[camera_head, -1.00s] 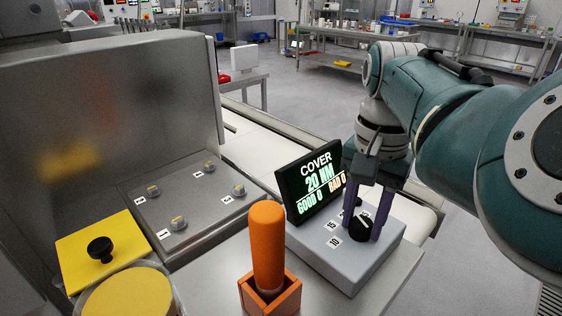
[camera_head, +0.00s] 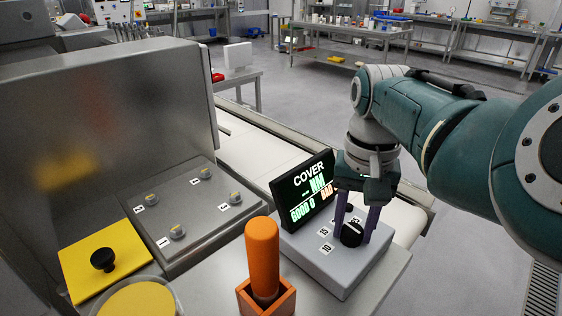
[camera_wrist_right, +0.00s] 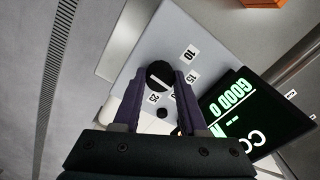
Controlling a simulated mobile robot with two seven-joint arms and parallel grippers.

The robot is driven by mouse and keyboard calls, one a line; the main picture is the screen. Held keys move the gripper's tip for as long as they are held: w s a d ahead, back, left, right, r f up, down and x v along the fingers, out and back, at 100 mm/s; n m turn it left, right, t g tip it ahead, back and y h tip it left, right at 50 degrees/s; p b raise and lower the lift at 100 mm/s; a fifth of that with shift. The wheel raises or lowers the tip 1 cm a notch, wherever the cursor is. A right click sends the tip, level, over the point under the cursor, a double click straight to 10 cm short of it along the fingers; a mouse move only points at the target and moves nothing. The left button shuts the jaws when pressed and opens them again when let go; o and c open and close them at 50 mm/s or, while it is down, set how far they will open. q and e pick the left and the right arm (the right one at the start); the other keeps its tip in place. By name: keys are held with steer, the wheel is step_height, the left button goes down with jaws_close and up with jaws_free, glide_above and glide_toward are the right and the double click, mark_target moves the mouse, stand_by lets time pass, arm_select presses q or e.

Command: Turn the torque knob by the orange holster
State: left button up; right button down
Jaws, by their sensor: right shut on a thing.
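The black torque knob (camera_head: 352,234) sits on top of a grey control box (camera_head: 325,262), with number labels such as 10 and 15 around it. My right gripper (camera_head: 360,232) points down with its two purple fingers on either side of the knob and is shut on it. In the right wrist view the knob (camera_wrist_right: 159,75) shows between the fingertips, with a light pointer line across its face. The orange holster (camera_head: 266,298) stands left of the box with an orange-handled tool (camera_head: 263,255) upright in it. My left gripper is not in view.
A black display (camera_head: 304,190) reading COVER stands at the back of the box. A smaller black button (camera_head: 348,208) lies behind the knob. A yellow plate (camera_head: 130,250) with a black knob and a steel plate (camera_head: 205,235) with several labelled fittings lie left.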

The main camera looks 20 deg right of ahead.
mark_target(353, 229)
steer(key=n+p, duration=0.1)
steer(key=n, duration=0.2)
steer(key=shift+r, duration=0.15)
steer(key=shift+n+p, duration=0.5)
steer(key=shift+n, duration=0.5)
steer(key=shift+c, duration=2.2)
jaws_free()
step_height(353, 229, up, 9)
steer(key=p, duration=0.4)
steer(key=shift+r+p, duration=0.35)
